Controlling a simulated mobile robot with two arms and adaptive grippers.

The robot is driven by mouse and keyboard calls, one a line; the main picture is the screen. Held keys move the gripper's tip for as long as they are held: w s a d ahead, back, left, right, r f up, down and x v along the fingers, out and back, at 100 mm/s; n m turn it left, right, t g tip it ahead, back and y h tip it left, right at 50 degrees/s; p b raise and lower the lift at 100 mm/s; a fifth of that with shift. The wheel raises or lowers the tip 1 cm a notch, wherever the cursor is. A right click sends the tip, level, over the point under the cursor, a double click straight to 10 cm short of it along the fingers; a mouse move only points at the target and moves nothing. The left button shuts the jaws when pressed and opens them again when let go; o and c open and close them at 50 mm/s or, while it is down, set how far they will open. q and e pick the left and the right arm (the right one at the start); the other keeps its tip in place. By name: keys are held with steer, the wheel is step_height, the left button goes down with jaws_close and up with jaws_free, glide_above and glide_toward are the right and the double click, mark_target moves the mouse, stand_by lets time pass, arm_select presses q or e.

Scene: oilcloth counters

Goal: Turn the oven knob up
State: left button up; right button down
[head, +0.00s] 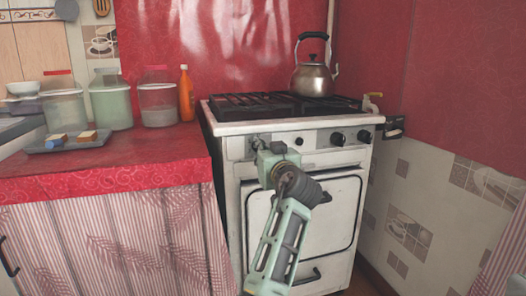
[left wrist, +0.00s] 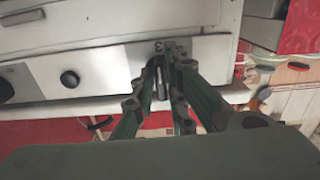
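The white stove (head: 232,205) has a front control panel with several dark knobs. My left gripper (head: 262,146) is at the left end of this panel and covers the oven knob there in the head view. In the left wrist view the gripper (left wrist: 161,78) has its fingertips close together against the panel. A narrow grey-dark piece, the oven knob (left wrist: 161,86), shows between them, mostly hidden by the fingers. How far the knob is turned cannot be seen. My right gripper is not in view.
Other round black knobs (head: 338,138) sit farther right on the panel. A kettle (head: 312,76) stands on the hob. The oven door (head: 335,215) is closed. A red-clothed counter (head: 160,150) with jars, an orange bottle (head: 186,92) and a tray (head: 97,142) adjoins the stove's left.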

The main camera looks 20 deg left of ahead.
arm_select(q)
steer(key=shift+o, duration=1.4)
steer(key=shift+r, duration=0.1)
steer(key=shift+r, duration=0.1)
step_height(320, 180, up, 10)
